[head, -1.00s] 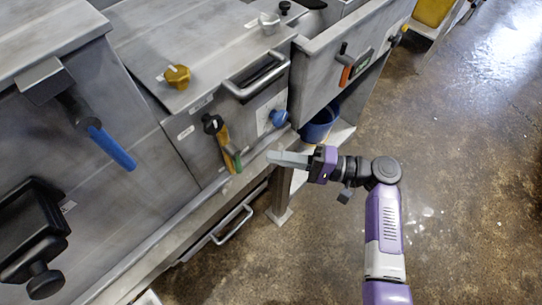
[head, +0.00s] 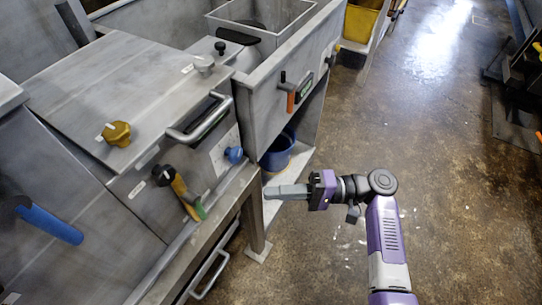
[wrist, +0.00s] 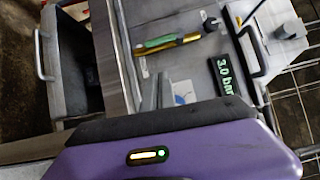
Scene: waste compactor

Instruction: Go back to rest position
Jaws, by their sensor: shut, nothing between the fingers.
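My gripper (head: 272,191) is shut and empty.
A yellow knob (head: 117,133) and a bar handle (head: 199,119) sit on the machine. A lever with yellow and green parts (head: 185,193) hangs on its front. A blue bucket (head: 278,152) stands on a low shelf. Open floor (head: 440,150) lies to the right.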

